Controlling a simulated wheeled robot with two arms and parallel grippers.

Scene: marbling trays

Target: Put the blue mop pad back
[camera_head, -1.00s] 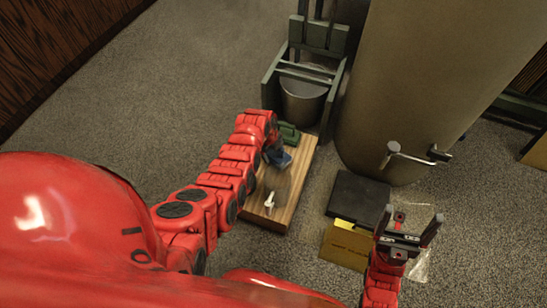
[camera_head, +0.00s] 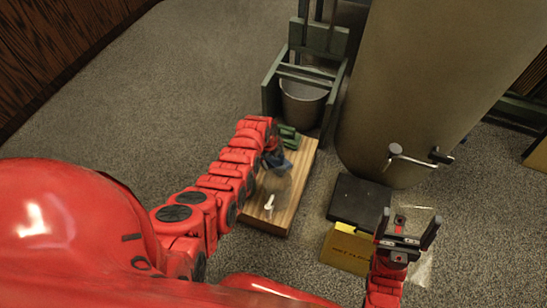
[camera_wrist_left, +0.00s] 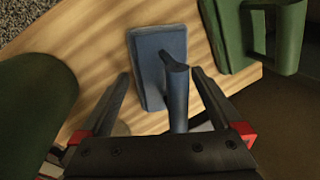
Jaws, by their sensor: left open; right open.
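The blue mop pad (camera_head: 281,163) lies on a wooden board (camera_head: 296,190) in the head view. In the left wrist view the blue pad (camera_wrist_left: 160,55) is a flat block with an upright handle. My left gripper (camera_wrist_left: 160,78) is open, its two fingers on either side of the pad's handle with a gap showing. In the head view my left gripper (camera_head: 274,150) is small and partly hidden by its arm, right at the blue pad. My right gripper (camera_head: 409,228) is open and empty, above the floor near the yellow box.
A green pad (camera_head: 289,137) with a handle lies beyond the blue one. A small white item (camera_head: 269,202) lies on the board. A grey bucket (camera_head: 303,102) in a green frame, a large tan cylinder (camera_head: 425,80), a black box (camera_head: 358,200) and a yellow box (camera_head: 346,247) stand nearby.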

